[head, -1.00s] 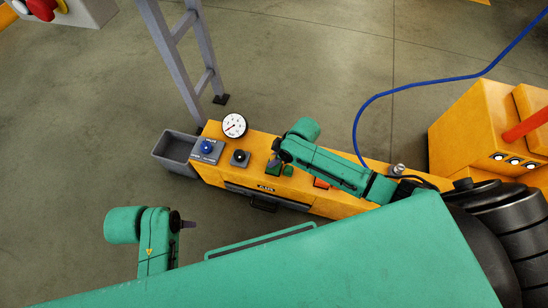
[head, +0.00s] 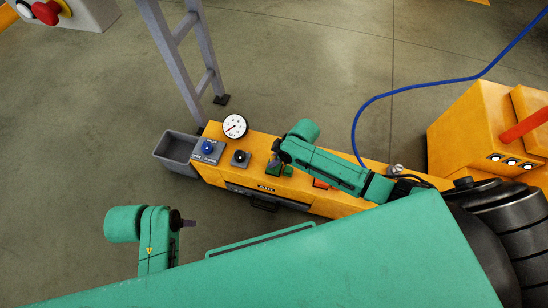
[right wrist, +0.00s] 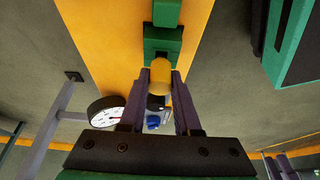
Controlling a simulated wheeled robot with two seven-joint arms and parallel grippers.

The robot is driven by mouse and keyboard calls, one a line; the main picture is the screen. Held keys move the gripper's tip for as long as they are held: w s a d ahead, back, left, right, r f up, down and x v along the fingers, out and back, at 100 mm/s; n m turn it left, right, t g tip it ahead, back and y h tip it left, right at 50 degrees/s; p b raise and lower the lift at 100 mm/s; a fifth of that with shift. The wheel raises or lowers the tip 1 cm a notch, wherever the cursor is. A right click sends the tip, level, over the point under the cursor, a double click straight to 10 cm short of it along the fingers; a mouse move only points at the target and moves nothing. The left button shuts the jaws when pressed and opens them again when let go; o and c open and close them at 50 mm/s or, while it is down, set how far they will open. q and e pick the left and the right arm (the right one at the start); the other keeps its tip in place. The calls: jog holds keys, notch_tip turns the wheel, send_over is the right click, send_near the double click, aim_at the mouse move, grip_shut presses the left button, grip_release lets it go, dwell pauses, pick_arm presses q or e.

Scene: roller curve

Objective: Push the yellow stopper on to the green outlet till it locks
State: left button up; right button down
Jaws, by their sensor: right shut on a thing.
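In the right wrist view the yellow stopper (right wrist: 160,76) is a short cylinder between the two fingers of my right gripper (right wrist: 160,82), which is shut on it. The green outlet (right wrist: 163,42) is straight beyond the stopper and in line with it. The stopper's far end is at the outlet's near face; I cannot tell whether it is touching or a little inside. In the head view my right gripper (head: 273,163) is over the green outlet (head: 273,171), and the stopper is hidden there. My left gripper (head: 188,223) is away from the bench at the lower left, its jaws unclear.
The yellow bench (head: 225,176) carries a round gauge (head: 235,126), a blue knob (head: 207,147) and a black knob (head: 240,157). A grey bin (head: 174,152) is at its left end. A ladder-like frame (head: 187,60) stands behind. A blue hose (head: 420,88) lies at the right.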

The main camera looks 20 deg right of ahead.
pick_arm(q)
jog(key=shift+f+b, duration=0.6)
pick_arm(e)
jog(key=shift+f, duration=0.9)
jog(key=c, duration=0.5)
grip_release()
jog(key=shift+c, duration=0.2)
jog(key=p+v, duration=0.3)
jog(key=v, duration=0.3)
jog(key=shift+r, duration=0.15)
pick_arm(q)
jog(key=s+a+f+p, duration=0.1)
jog(key=s+f, duration=0.1)
jog(key=f, duration=0.5)
jog(key=s+a+f+p, duration=0.2)
jog(key=f, duration=0.5)
jog(key=shift+f+y, duration=0.15)
jog(key=shift+y, duration=0.25)
pick_arm(e)
jog(key=v, duration=0.8)
jog(key=shift+d+r, duration=0.1)
